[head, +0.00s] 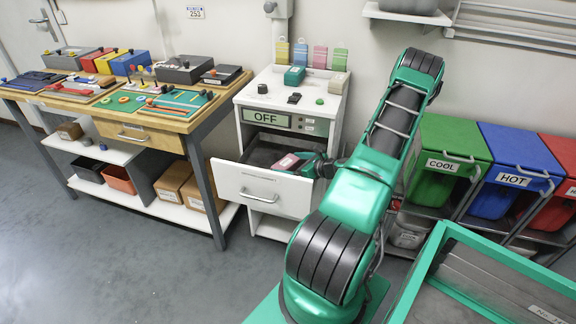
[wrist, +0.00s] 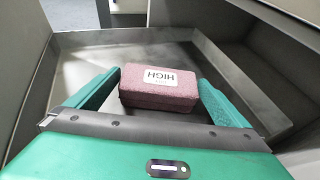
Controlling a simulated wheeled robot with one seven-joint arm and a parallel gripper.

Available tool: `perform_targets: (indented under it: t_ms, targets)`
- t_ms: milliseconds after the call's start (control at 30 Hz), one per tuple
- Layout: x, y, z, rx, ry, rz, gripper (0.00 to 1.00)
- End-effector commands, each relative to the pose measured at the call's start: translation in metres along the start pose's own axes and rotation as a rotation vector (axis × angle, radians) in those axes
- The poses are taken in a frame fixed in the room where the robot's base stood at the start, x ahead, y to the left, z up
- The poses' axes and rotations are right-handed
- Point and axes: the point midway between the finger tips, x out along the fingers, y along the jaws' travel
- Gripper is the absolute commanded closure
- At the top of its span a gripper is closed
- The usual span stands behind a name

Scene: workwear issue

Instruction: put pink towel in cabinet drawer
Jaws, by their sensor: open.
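The pink towel (wrist: 158,84) is a folded, dusky pink block with a white label reading HIGH, upside down in the wrist view. It lies inside the open cabinet drawer (head: 262,190), and a bit of the towel (head: 286,161) shows in the head view. My gripper (wrist: 159,78) reaches into the drawer with its green fingers apart, one on each side of the towel. A small gap shows at the left finger; contact at the right finger is hard to tell. The towel appears to rest on the grey drawer floor (wrist: 85,60).
The white cabinet (head: 243,128) has an OFF panel, small items and several coloured cards on top. A wooden workbench (head: 160,124) full of tools stands left. Green (head: 447,165), blue (head: 512,180) and red bins stand right. A green-rimmed tray (head: 445,240) is at front right.

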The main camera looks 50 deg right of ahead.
Motion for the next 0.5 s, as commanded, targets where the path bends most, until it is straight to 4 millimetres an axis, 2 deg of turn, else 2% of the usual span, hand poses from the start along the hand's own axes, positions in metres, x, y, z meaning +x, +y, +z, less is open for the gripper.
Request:
perform_targets:
  t_ms: [500]
  targets:
    - [-0.094,-0.002,-0.001,0.001,0.001,-0.005,0.00]
